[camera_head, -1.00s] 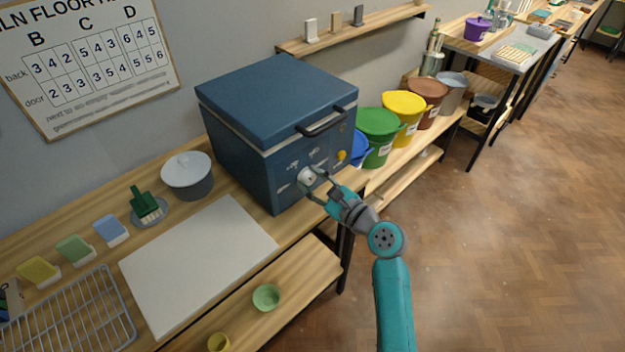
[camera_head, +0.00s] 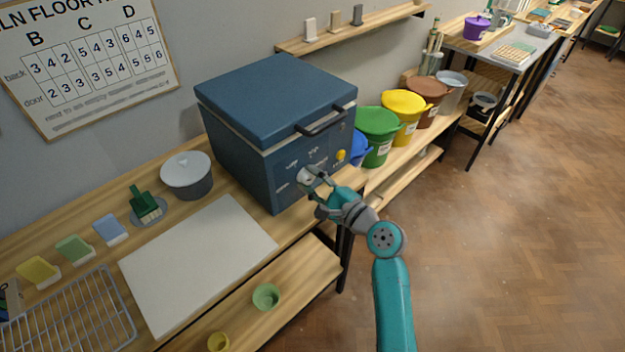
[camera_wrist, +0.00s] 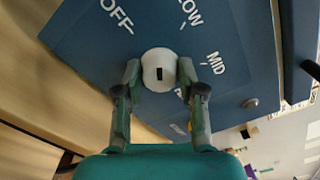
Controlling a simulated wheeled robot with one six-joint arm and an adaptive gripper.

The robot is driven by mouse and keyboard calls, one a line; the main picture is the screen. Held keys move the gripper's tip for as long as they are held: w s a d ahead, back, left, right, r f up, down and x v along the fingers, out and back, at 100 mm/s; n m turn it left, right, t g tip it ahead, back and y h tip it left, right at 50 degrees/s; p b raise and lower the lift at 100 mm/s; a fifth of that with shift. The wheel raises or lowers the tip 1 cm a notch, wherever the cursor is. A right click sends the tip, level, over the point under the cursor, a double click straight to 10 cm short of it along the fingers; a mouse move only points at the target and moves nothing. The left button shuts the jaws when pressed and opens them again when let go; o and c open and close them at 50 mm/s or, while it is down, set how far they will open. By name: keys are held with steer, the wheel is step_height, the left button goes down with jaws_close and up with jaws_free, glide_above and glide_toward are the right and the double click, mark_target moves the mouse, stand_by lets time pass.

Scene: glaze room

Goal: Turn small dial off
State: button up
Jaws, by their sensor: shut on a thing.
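The small dial is a round white knob on the front of a blue kiln (camera_head: 262,135). It shows in the head view (camera_head: 305,176) and the wrist view (camera_wrist: 158,62). A short dark mark lies on its face. In the wrist view, OFF is at its upper left, LOW above, MID to the right, and another label is partly hidden by a finger. I cannot tell which label the mark points to. My gripper (camera_wrist: 159,76) has one finger on each side of the dial and is shut on it; it also shows in the head view (camera_head: 313,181).
A yellow knob (camera_head: 341,155) sits right of the dial on the kiln front. A black handle (camera_head: 322,121) juts out above. A white board (camera_head: 198,262) and a lidded pot (camera_head: 188,174) are on the bench to the left. Coloured buckets (camera_head: 377,136) stand right.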

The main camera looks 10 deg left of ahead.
steer(key=n, duration=0.6)
steer(key=shift+a+r, duration=0.15)
steer(key=shift+a, duration=0.05)
steer(key=shift+n, duration=0.3)
steer(key=o, duration=1.1)
steer(key=shift+a, duration=0.2)
steer(key=shift+d+f, duration=0.15)
steer(key=shift+f, duration=0.05)
steer(key=shift+d, duration=0.15)
steer(key=v, duration=1.1)
steer(key=shift+s+d, duration=0.15)
steer(key=shift+s, duration=0.15)
